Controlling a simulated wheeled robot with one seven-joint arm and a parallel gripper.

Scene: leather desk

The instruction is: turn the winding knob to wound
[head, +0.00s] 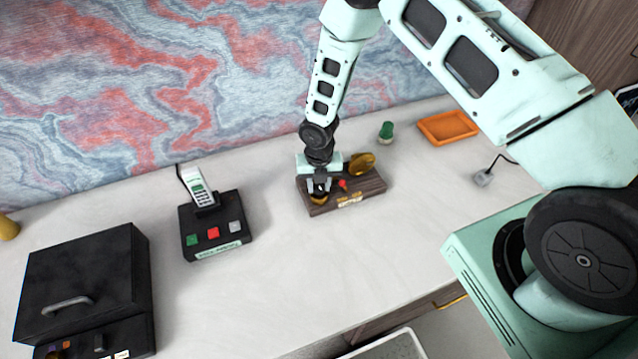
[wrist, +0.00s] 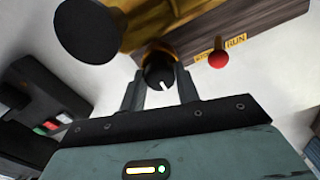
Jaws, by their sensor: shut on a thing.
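The winding knob (wrist: 160,72) is a dark round knob with a white pointer mark, seen between my fingers in the wrist view. It sits at the front left of a brown wooden base (head: 325,207) on the desk, which also shows in the wrist view (wrist: 270,20). My gripper (head: 318,187) is shut on the knob, with one finger on each side of it. Yellow labels (head: 350,200) are on the base; one reads RUN (wrist: 236,41) in the wrist view, and the other is too small to read surely. The knob's exact setting cannot be told.
A red-tipped lever (head: 343,184) stands beside my gripper, with a brass part (head: 360,162) behind it. A phone on a black button box (head: 214,225) and a black oven-like box (head: 85,285) stand left. A green piece (head: 386,131) and orange tray (head: 448,127) lie right. The front desk is clear.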

